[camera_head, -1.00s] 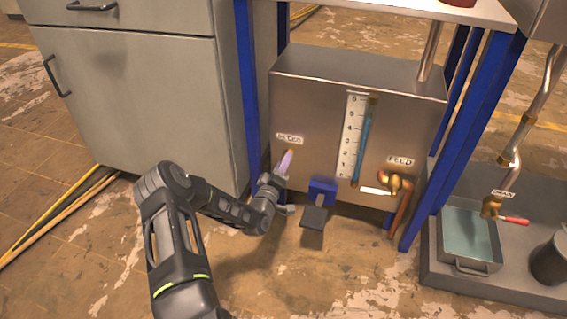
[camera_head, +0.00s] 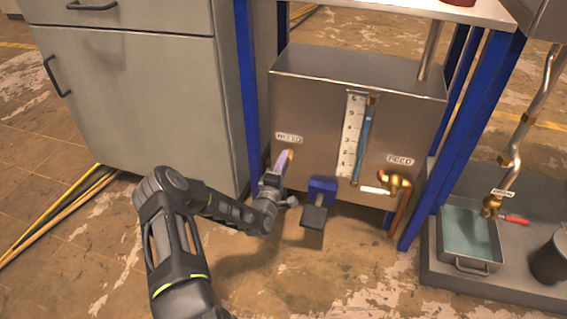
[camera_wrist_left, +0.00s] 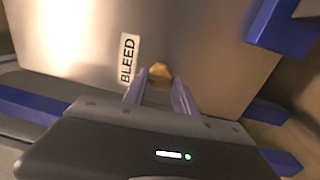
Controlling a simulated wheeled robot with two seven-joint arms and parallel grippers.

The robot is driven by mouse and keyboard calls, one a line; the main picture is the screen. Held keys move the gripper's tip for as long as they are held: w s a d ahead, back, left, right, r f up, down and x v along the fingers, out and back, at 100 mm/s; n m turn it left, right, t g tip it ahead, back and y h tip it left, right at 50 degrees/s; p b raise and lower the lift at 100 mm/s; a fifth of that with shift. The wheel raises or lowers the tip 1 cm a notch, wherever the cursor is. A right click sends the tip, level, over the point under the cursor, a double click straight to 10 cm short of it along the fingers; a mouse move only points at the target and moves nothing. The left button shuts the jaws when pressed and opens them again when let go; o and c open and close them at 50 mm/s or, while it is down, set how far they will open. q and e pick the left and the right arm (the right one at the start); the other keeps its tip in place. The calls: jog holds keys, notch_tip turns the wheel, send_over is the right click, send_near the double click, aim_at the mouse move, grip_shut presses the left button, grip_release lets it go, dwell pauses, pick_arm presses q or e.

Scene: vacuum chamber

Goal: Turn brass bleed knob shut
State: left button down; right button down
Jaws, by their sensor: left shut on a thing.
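The brass bleed knob (camera_wrist_left: 160,75) sits on the front of the steel tank, beside a BLEED label (camera_wrist_left: 128,57) in the left wrist view. My left gripper (camera_wrist_left: 160,88) is shut on the knob, with one finger on each side of it. In the head view my left gripper (camera_head: 286,157) reaches the tank's lower left front, just below the label (camera_head: 288,138). There the fingers hide most of the knob. My right gripper is in neither view.
The steel tank (camera_head: 310,100) carries a sight gauge (camera_head: 352,135) and a FEED valve (camera_head: 397,181). A blue bracket with a dark pedal (camera_head: 314,216) stands right of my gripper. Blue legs (camera_head: 247,90) frame the tank. A grey cabinet (camera_head: 130,100) is at left. A water tray (camera_head: 470,235) is at right.

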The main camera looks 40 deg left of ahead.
pick_arm(q)
jog(key=c, duration=1)
grip_release()
jog(key=p+v, duration=0.3)
jog(key=v, duration=0.4)
jog(key=shift+s+d, duration=0.15)
jog(key=shift+s, duration=0.25)
jog(key=shift+s+f, duration=0.1)
